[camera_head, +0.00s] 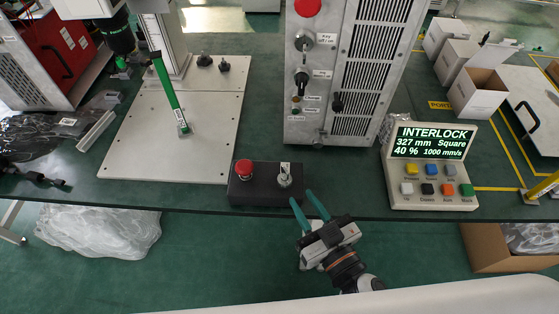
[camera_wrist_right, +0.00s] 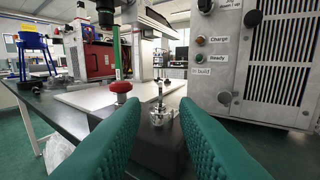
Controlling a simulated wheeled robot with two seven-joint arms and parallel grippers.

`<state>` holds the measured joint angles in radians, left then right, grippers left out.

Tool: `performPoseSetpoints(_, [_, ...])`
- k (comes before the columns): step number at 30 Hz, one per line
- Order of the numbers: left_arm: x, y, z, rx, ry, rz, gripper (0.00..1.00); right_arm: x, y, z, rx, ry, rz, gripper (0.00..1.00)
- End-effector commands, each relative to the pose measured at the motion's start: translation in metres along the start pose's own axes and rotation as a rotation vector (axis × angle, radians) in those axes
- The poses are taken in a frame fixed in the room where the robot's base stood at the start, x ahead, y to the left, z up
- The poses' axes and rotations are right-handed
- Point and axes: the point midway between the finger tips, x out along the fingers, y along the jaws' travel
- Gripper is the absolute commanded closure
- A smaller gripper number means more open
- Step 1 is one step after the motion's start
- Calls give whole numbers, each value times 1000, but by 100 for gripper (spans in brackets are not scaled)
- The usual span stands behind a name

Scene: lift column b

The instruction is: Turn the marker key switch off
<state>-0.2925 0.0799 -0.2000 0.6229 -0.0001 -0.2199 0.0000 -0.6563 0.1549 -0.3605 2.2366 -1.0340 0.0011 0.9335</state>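A black control box (camera_head: 262,197) sits at the table's front edge, with a red mushroom button (camera_head: 244,168) on its left. A silver key switch (camera_head: 284,181) with a key standing in it is on its right; the key's exact angle is too small to tell. My right gripper (camera_head: 303,197) has green fingers and is open beside the box's right end. In the right wrist view the key switch (camera_wrist_right: 160,112) shows in the gap between the spread fingertips, beyond them, and nothing is held. The red button (camera_wrist_right: 121,88) is left of it. My left gripper is not in view.
A grey cabinet (camera_head: 303,128) with a red button and knobs stands behind the box. A control panel (camera_head: 432,199) with a screen reading INTERLOCK is to the right. A pale base plate (camera_head: 150,167) with a green-handled tool (camera_head: 170,92) is to the left.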

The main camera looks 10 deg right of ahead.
Motion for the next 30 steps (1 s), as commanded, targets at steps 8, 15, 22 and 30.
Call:
performPoseSetpoints(8, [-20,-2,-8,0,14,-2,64,48,-1,4,-4,-3,0,73])
performPoseSetpoints(15, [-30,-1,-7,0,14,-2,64,88,0,3,-2,-1,0,73])
performPoseSetpoints(22, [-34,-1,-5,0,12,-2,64,108,-1,1,-1,1,-1,73])
performPoseSetpoints(30, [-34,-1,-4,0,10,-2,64,110,0,-1,0,2,-1,73])
